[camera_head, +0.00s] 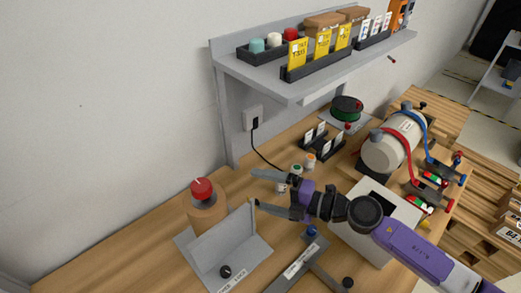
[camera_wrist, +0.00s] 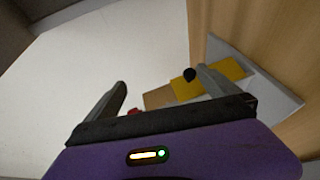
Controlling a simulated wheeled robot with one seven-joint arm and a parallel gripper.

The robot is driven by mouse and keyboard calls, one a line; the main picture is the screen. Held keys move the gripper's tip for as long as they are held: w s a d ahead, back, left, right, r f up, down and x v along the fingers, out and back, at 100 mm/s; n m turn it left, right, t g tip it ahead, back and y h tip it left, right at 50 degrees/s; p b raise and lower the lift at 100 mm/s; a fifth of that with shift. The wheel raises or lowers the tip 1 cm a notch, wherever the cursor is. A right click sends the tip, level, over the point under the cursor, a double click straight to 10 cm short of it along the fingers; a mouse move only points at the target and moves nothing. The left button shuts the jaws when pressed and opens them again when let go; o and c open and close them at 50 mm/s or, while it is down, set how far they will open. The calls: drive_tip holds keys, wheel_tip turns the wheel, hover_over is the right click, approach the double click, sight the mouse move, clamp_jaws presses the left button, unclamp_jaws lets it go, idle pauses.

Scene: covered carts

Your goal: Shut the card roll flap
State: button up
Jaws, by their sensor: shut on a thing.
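The grey card roll flap (camera_head: 228,234) stands raised on a grey base (camera_head: 240,255) on the bench in the head view. A black knob (camera_head: 225,271) is at the base's front. The brown card roll (camera_head: 207,212), topped by a red knob (camera_head: 202,188), stands behind the flap. My gripper (camera_head: 262,188) is just right of the flap, its lower fingertip by the flap's upper right corner; contact is unclear. In the wrist view, my gripper (camera_wrist: 162,78) has its fingers spread, with nothing clearly seen held between them.
A shelf (camera_head: 310,85) with card bins juts from the wall above the bench. Small bottles (camera_head: 309,160) and a black card holder (camera_head: 322,142) stand behind my gripper. A white box (camera_head: 372,220) and a large cylinder (camera_head: 392,145) are to the right. The front left bench is clear.

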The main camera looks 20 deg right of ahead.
drive_tip(key=shift+n+t+y, duration=0.5)
drive_tip(key=shift+t+y, duration=0.2)
drive_tip(key=shift+t, duration=0.1)
drive_tip(key=r, duration=1.5)
drive_tip(key=shift+s+a+r, duration=0.2)
drive_tip(key=shift+s+a, duration=0.1)
drive_tip(key=shift+a, duration=0.05)
drive_tip(key=c, duration=0.6)
drive_tip(key=shift+w+a+f, duration=0.1)
drive_tip(key=shift+a, duration=0.1)
drive_tip(key=shift+c, duration=0.2)
